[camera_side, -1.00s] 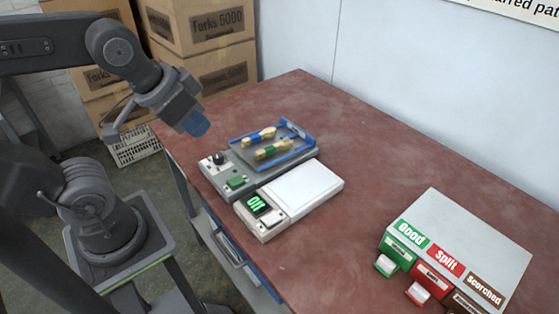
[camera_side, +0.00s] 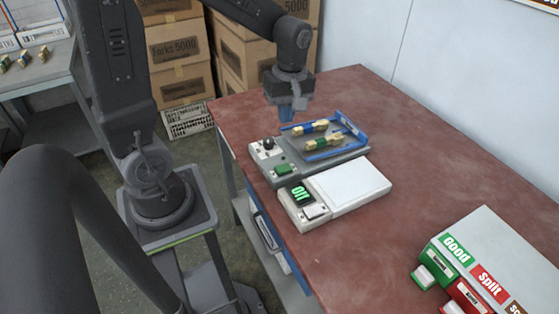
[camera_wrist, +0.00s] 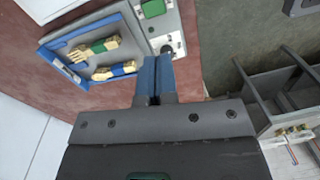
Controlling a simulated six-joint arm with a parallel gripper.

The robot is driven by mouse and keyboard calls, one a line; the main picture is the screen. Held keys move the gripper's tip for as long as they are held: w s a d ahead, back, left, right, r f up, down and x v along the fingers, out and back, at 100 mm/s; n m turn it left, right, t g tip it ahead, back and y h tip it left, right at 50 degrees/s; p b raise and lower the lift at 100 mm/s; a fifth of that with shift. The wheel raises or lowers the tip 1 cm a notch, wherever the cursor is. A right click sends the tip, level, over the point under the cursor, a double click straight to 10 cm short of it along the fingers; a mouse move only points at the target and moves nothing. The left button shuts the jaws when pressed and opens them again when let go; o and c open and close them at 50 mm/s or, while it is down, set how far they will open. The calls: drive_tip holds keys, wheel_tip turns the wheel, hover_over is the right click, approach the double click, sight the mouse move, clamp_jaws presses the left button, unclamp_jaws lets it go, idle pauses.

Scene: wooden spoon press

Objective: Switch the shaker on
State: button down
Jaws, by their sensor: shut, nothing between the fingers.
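The shaker is a grey machine (camera_side: 350,155) on the red table, with a blue-walled tray (camera_side: 362,134) on top. A dark knob (camera_side: 268,144) and a green button (camera_side: 285,169) sit on its left side. In the wrist view the green button (camera_wrist: 153,9) is at the top edge, and the knob (camera_wrist: 166,49) is just beyond my fingertips, partly covered. My gripper (camera_side: 287,118) is shut and empty, blue fingers pointing down, close behind the knob end of the shaker. The wrist view shows the closed fingers (camera_wrist: 155,62); I cannot tell whether they touch anything.
Two wooden bundles, banded blue (camera_side: 310,127) and green (camera_side: 322,141), lie in the tray. A white device (camera_side: 350,186) with a green-lettered display stands in front. A sorting box (camera_side: 495,258) labelled Good and Split is at right. Cartons (camera_side: 240,60) stand behind; the table between is clear.

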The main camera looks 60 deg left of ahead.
sight(283, 167)
drive_tip(key=shift+w+a+f+n+g, duration=0.3)
drive_tip(key=shift+a+f+n, duration=0.15)
drive_tip(key=shift+f+n, duration=0.25)
drive_tip(key=f, duration=0.4)
drive_tip(key=s+f, duration=0.1)
drive_tip(key=f, duration=0.9)
drive_tip(key=shift+s, duration=0.4)
drive_tip(key=shift+s+f, duration=0.1)
drive_tip(key=shift+f, duration=0.05)
drive_tip(key=shift+w+r, duration=0.3)
drive_tip(key=shift+w, duration=0.55)
wheel_tip(283, 167, up, 14)
drive_tip(key=w, duration=0.1)
drive_tip(key=shift+w, duration=0.35)
